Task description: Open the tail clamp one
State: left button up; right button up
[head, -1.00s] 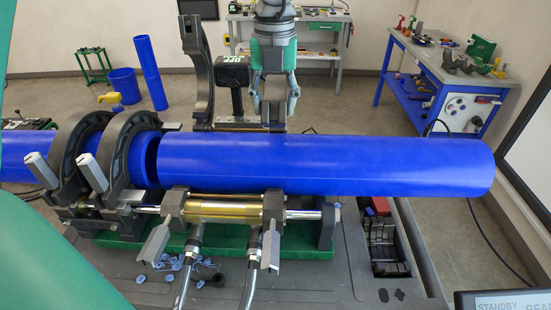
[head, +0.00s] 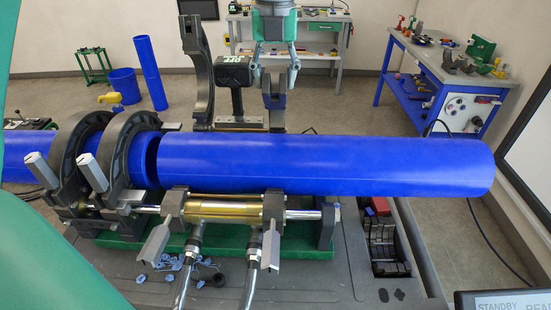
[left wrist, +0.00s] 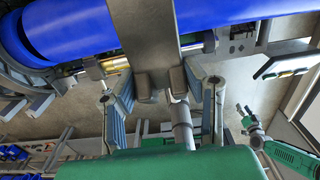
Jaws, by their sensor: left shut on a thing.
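The tail clamp half (head: 274,117) is a dark upright piece behind the long blue pipe (head: 340,165). In the left wrist view a grey clamp band (left wrist: 145,35) stands before the pipe, with blocks and a round grey knob at its lower end. My left gripper (head: 279,82) comes down from the top, its fingers on both sides of the clamp's upper end and shut on it. The fingers also flank this part in the left wrist view (left wrist: 168,105). Exact contact is unclear. My right gripper (left wrist: 245,115) is small at the right there.
Another curved dark clamp half (head: 199,70) stands upright behind the pipe, beside a black-handled tool (head: 234,75). Two closed clamps (head: 125,145) hold the pipe at left. Gold cylinder (head: 222,211) and hoses lie in front. A blue workbench (head: 440,85) stands back right.

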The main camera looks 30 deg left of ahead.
pick_arm(q)
jog(key=shift+w+r, duration=0.1)
jog(key=shift+w, duration=0.05)
jog(key=shift+w+a+r, duration=0.4)
jog(key=shift+w, duration=0.2)
jog(key=shift+w+a+r, duration=0.45)
jog(key=shift+w, duration=0.2)
jog(key=shift+w+a+r, duration=0.4)
jog(key=shift+w, duration=0.2)
jog(key=shift+w+a+r, duration=0.3)
jog(key=shift+w+a, duration=0.1)
jog(key=shift+w, duration=0.3)
jog(key=shift+w+a+r, duration=0.3)
jog(key=shift+w+a, duration=0.15)
jog(key=shift+w, duration=0.25)
jog(key=shift+w+a+r, duration=0.3)
jog(key=shift+w+a, duration=0.1)
jog(key=shift+w, duration=0.3)
jog(key=shift+w+a+r, duration=0.15)
jog(key=shift+w+a, duration=0.25)
jog(key=shift+w, duration=0.3)
jog(key=shift+w+a+r, duration=0.1)
jog(key=shift+w+a, duration=0.35)
jog(key=shift+w, duration=0.2)
jog(key=shift+w+a+r, duration=0.15)
jog(key=shift+w+a, duration=0.25)
jog(key=shift+w, duration=0.3)
jog(key=shift+w+a, duration=0.1)
jog(key=shift+w, duration=0.05)
